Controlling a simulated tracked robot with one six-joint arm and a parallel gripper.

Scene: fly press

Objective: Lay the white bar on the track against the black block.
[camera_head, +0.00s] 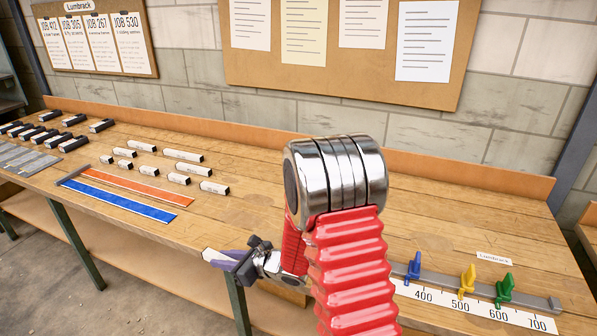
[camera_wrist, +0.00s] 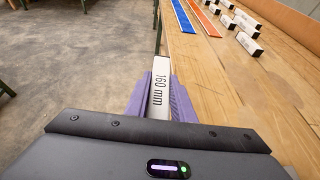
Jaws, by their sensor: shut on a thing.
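My gripper (camera_head: 232,260) has purple fingers and is shut on a white bar (camera_head: 211,254), at the bench's front edge in the head view. In the wrist view, the fingers (camera_wrist: 159,104) grip the white bar (camera_wrist: 160,88) from both sides, and its face reads "160 mm". A grey rail (camera_head: 533,300) with a white scale marked 400 to 700 lies at the right of the bench. My red and chrome arm hides the rail's left part. I cannot make out a black block on the visible rail.
Blue (camera_head: 497,289), yellow and green clips stand on the rail. Several white bars with black ends (camera_head: 183,155) lie mid-bench, beyond the orange (camera_head: 140,186) and blue (camera_head: 125,202) strips. Several black pieces (camera_head: 73,143) lie at far left. Bare wood lies between the bars and the rail.

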